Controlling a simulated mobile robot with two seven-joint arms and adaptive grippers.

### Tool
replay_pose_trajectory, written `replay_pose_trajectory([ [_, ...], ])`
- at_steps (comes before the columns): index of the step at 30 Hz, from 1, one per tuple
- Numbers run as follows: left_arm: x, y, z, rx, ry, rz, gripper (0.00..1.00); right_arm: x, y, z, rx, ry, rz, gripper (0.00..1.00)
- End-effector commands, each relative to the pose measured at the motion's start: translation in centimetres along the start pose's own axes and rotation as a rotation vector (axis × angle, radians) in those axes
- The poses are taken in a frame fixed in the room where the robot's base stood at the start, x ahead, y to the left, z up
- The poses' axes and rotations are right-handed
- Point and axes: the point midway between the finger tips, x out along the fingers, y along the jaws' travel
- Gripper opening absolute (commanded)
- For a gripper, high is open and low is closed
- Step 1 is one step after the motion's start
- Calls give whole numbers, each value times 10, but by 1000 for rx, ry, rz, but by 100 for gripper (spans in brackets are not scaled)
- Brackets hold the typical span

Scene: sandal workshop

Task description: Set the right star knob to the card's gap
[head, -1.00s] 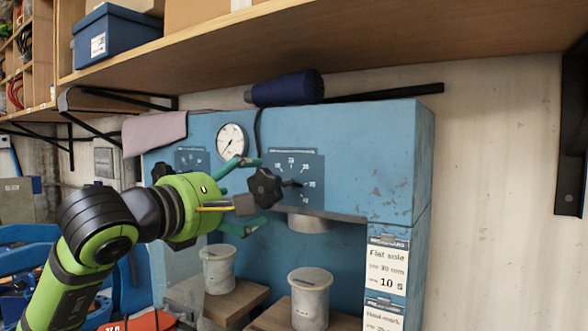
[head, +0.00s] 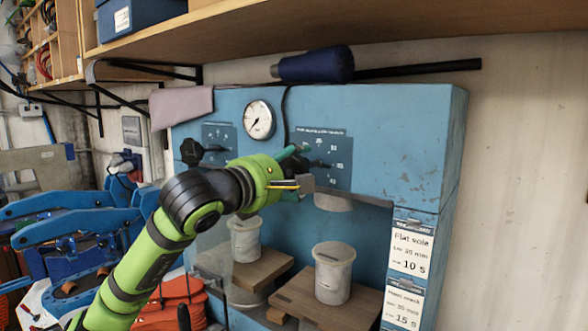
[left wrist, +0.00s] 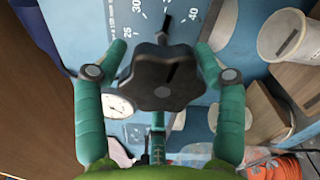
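The right star knob (left wrist: 165,78) is black and lobed, in front of a blue dial plate (head: 335,175) on the blue press. My left gripper (head: 297,173) hides most of the knob in the head view. In the left wrist view its green fingers (left wrist: 163,62) are open, one on each side of the knob; contact is unclear. The knob's dark pointer (left wrist: 164,27) lies between the 30 and 40 marks. The upper card (head: 411,246) reads "Flat sole" and 10 s; its small gap line looks like 35 mm but is blurred. My right gripper is out of view.
The left star knob (head: 192,152) and a round gauge (head: 259,120) are on the press front. Two pale cylinders (head: 333,273) (head: 245,239) stand below over wooden blocks.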

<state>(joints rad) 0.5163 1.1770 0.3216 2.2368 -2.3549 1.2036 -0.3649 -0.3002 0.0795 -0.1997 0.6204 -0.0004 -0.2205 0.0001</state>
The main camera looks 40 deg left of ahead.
Motion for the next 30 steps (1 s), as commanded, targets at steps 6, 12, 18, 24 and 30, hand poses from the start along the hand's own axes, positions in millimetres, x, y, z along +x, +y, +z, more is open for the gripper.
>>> replay_pose_trajectory([
  [6,0,-1,2,0,-9,-2,34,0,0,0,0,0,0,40],
  [12,-1,-2,1,-66,-12,2,34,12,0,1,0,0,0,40],
  [18,-1,1,2,-166,-12,3,34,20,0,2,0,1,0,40],
  [24,-1,2,3,-172,-13,3,34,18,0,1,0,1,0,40],
  [30,-1,3,3,-172,-12,4,91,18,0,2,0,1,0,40],
])
